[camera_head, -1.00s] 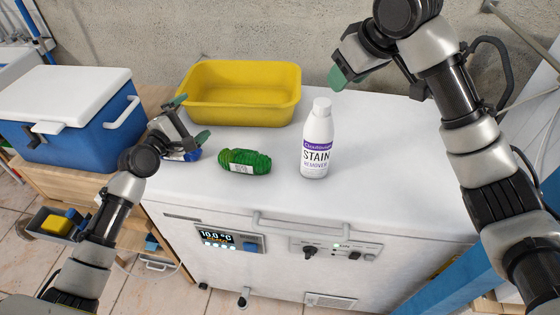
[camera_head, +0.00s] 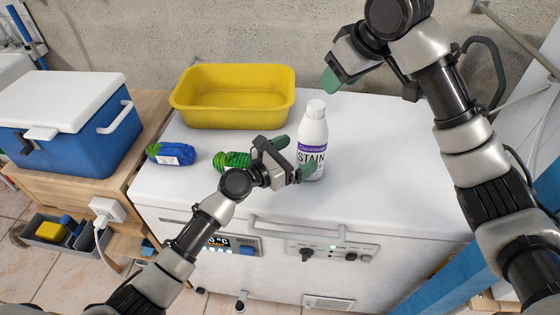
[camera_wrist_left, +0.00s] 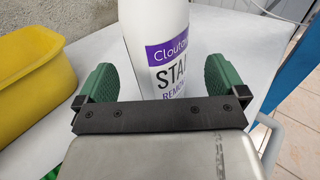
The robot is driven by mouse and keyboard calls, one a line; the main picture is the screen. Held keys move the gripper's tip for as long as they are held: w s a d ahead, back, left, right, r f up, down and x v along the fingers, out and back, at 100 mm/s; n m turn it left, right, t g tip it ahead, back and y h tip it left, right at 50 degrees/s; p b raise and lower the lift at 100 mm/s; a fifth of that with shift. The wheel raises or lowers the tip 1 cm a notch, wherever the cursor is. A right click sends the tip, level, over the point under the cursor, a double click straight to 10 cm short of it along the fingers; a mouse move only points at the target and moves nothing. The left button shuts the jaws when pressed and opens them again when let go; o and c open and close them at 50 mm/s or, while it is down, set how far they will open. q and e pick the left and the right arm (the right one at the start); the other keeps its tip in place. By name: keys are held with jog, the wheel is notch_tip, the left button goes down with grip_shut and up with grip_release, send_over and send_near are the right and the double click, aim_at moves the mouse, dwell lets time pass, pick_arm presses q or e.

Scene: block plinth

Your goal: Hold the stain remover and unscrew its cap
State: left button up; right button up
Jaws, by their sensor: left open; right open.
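The stain remover (camera_head: 313,142) is a white bottle with a purple band and a white cap (camera_head: 315,108). It stands upright on the white chest top. My left gripper (camera_head: 291,157) is open at the bottle, its green fingers on either side of the bottle's lower body. The left wrist view shows the bottle (camera_wrist_left: 160,50) between the two spread fingers, with a gap visible at the left finger; its cap is out of that view. My right gripper (camera_head: 335,80) is open and empty, above the chest top, behind and to the right of the bottle.
A yellow basin (camera_head: 235,119) stands at the back of the white chest top (camera_head: 400,180). A green yarn bundle (camera_head: 230,160), partly behind my left gripper, and a blue-green bundle (camera_head: 170,154) lie to the left. A blue cooler (camera_head: 75,145) stands further left. The chest top's right side is clear.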

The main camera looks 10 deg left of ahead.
aim_at(312, 146)
pick_arm(q)
jog(key=shift+x, duration=2.6)
